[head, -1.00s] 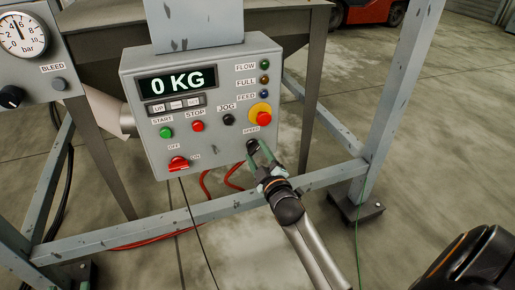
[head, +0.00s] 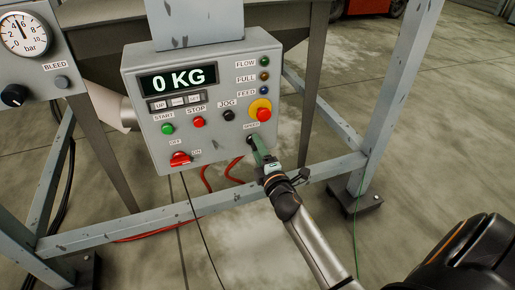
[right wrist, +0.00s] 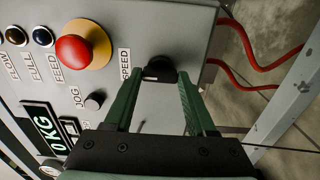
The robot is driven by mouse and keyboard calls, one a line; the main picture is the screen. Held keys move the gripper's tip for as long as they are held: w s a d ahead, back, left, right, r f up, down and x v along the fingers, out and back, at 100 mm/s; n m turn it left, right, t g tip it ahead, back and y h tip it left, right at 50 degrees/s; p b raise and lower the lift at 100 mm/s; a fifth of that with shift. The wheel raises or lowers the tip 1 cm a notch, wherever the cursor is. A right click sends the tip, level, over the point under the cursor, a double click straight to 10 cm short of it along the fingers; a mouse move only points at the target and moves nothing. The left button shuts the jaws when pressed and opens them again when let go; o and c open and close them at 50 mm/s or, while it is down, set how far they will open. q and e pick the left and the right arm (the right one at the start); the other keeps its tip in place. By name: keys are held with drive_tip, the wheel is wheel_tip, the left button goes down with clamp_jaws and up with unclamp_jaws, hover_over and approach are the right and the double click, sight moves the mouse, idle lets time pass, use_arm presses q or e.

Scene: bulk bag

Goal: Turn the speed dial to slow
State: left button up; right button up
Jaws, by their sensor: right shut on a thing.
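The speed dial is a black knob (right wrist: 159,69) under the SPEED label on the grey control box (head: 225,140). In the head view the dial (head: 252,141) is partly hidden by my right gripper (head: 257,149). In the right wrist view my right gripper (right wrist: 160,85) has its two green fingers on either side of the dial, shut on it. The dial's pointer and any slow mark cannot be made out. My left gripper is not in view.
A red emergency button on a yellow disc (head: 262,110) sits just above the dial. A black JOG button (head: 228,116) is to its left. A red OFF/ON switch (head: 180,159) is lower left. Red hoses (right wrist: 245,65) and frame bars (head: 330,172) lie close by.

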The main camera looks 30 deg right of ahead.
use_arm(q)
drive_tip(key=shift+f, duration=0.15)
use_arm(e)
drive_tip(key=shift+r, duration=0.2)
drive_tip(key=o, duration=1.4)
drive_tip(key=shift+f, duration=0.15)
drive_tip(key=shift+c, duration=0.2)
